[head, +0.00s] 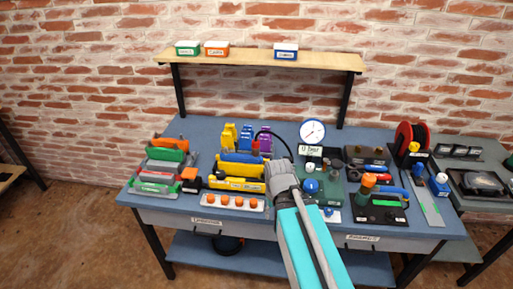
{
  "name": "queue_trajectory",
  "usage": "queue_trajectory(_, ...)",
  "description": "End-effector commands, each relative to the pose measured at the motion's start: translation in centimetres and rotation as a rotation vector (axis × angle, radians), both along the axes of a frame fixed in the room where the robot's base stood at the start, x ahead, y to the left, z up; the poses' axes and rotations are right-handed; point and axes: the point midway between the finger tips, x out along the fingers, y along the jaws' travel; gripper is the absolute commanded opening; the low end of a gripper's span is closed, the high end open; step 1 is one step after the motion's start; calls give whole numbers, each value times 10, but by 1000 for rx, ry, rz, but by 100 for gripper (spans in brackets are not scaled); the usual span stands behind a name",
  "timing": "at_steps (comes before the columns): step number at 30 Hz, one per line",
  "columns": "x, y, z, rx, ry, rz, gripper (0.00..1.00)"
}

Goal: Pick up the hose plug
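A thin black hose (276,136) arcs over the middle of the bench, from near a small red-topped part (256,147) at its left to behind the grey end of my arm. I cannot make out for certain which part is the hose plug; the hose's right end is hidden or too small. My gripper (279,172) is at the grey end of my arm, over the middle of the bench and right of the yellow tool. Its fingers are not distinguishable, so its opening and any contact are unclear. A round pressure gauge (312,131) stands just right of the hose.
The blue bench (180,126) is crowded. Yellow and blue tools (238,170) and a white strip with orange knobs (238,202) lie left of my arm. A green block (320,188), black board (381,214) and red reel (409,140) stand right. A shelf (330,62) holds small boxes.

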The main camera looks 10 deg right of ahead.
Motion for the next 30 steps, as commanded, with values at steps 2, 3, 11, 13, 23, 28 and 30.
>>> queue_trajectory(2,0,0,0,0,0,0,61)
queue_trajectory(3,0,0,0,0,0,0,68)
queue_trajectory(11,19,5,14,0,-1,57,89)
queue_trajectory(13,31,13,22,0,-1,96,89)
queue_trajectory(23,123,14,83,-4,-5,428,89)
queue_trajectory(28,176,15,116,-6,-7,630,89)
queue_trajectory(30,198,15,130,-7,-7,713,89)
